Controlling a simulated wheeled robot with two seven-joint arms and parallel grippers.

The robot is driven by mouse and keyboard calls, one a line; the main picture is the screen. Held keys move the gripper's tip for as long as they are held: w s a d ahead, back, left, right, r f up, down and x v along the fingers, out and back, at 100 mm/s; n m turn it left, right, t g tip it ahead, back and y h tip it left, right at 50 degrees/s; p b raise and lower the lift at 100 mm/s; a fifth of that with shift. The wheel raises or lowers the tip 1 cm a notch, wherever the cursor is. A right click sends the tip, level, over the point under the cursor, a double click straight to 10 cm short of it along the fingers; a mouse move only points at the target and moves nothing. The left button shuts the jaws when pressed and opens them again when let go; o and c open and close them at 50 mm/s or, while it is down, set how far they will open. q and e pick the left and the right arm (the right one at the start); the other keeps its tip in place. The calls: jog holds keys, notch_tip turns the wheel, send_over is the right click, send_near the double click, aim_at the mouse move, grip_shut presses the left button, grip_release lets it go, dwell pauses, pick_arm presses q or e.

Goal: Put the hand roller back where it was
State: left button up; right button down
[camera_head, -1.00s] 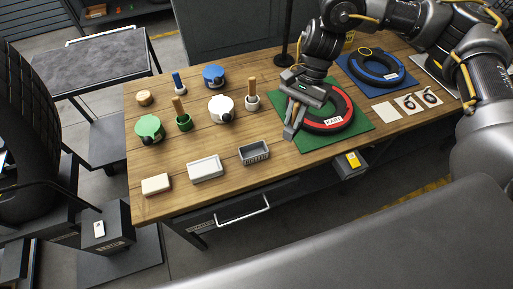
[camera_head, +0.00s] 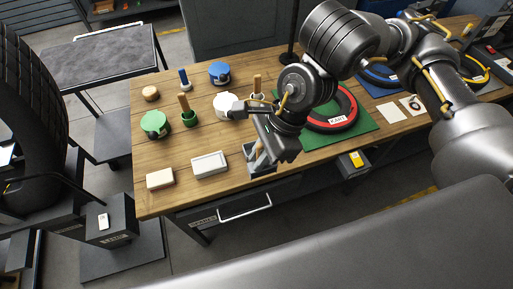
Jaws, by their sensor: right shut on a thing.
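My right gripper (camera_head: 262,150) is over the small grey tray (camera_head: 263,173) near the front edge of the bench. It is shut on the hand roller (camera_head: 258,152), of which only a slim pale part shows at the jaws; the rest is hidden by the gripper. The roller's lower end is at the tray opening, and I cannot tell whether it touches the tray floor. My left gripper is not in view.

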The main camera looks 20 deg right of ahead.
jog(key=w+d+f+p, duration=0.1)
jog(key=w+f, duration=0.3)
jog(key=w+f+p, duration=0.2)
jog(key=w+f, duration=0.2)
jog(key=w+d+f+p, duration=0.1)
jog(key=w+f+p, duration=0.1)
jog(key=w+f, duration=0.2)
jog(key=shift+w+d, duration=0.3)
jog(key=shift+w, duration=0.3)
jog(key=shift+f, duration=0.4)
jog(key=shift+f, duration=0.1)
jog(key=shift+f, duration=0.1)
jog(key=c, duration=1.4)
grip_release()
jog(key=shift+c, duration=0.2)
